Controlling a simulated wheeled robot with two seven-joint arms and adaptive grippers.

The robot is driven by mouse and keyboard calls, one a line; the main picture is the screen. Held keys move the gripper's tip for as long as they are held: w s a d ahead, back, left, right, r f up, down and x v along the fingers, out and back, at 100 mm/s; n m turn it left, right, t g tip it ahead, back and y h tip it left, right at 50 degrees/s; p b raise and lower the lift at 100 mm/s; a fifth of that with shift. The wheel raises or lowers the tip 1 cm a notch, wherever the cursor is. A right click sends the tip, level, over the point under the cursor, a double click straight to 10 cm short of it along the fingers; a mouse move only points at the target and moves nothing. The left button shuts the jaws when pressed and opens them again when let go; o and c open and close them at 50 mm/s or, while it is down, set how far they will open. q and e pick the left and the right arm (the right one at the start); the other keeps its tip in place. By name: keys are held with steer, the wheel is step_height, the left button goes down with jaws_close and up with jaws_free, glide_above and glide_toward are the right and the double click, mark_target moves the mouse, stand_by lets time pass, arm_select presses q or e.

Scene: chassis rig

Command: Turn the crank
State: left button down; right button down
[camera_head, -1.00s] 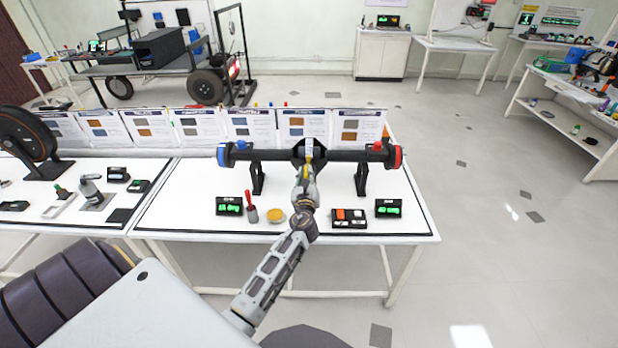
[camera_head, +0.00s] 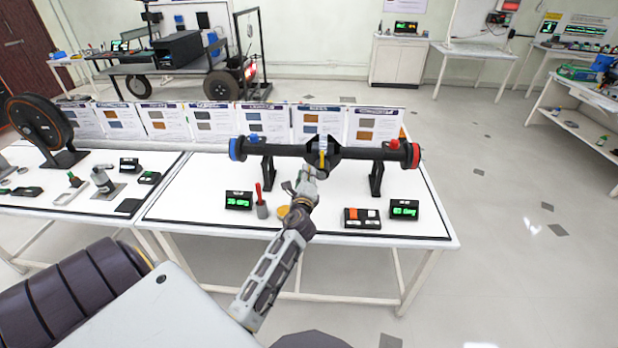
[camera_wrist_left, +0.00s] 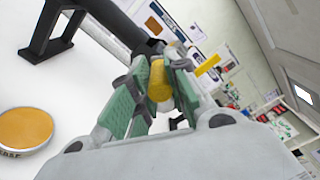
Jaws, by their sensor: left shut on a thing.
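A dark axle rig (camera_head: 280,150) lies across two black stands on the white table, with a blue left end and a red right end. At its middle is a dark housing with a yellow crank handle (camera_head: 322,157). My left gripper (camera_head: 313,171) reaches up to the housing from the front. In the left wrist view, the green-padded fingers of my left gripper (camera_wrist_left: 158,88) are shut on the yellow cylindrical crank handle (camera_wrist_left: 160,80). Part of the handle is hidden between the fingers. My right gripper does not show.
A left green readout (camera_head: 238,200) and a right green readout (camera_head: 404,209) stand along the table front. Between them are a cup with a red-handled tool (camera_head: 262,205), a yellow disc (camera_head: 284,211) and a button box (camera_head: 361,218). Info cards (camera_head: 265,123) line the back.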

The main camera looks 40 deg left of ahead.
arm_select(q)
steer(key=shift+f, duration=0.35)
steer(key=shift+n, duration=0.3)
steer(key=c, duration=1.7)
jaws_free()
steer(key=shift+o, duration=1.9)
steer(key=shift+r, duration=0.1)
steer(key=v, duration=1.2)
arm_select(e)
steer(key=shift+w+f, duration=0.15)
